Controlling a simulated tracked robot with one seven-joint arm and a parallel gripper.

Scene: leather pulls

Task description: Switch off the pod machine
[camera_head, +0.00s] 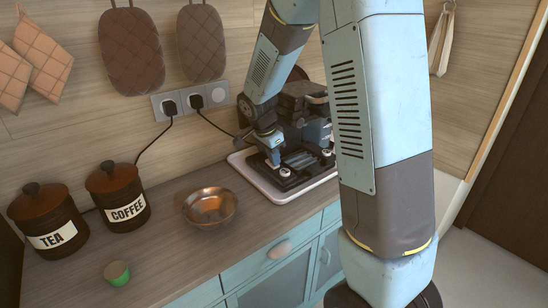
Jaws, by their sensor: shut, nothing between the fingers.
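The dark pod machine (307,97) stands on a light-rimmed tray (291,197) on the counter, near the wall. My arm reaches across the view and hides part of the machine. My gripper (274,160) points down at the machine's front left side and is shut and empty. Whether the fingertips touch the machine is too small to tell. The machine's switch and any light on it cannot be made out.
A copper bowl (210,207), a COFFEE jar (118,197), a TEA jar (47,218) and a small green pod (117,273) stand on the counter (165,250). Wall sockets (190,101) hold two plugs with black cords. Quilted mitts (131,50) hang above.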

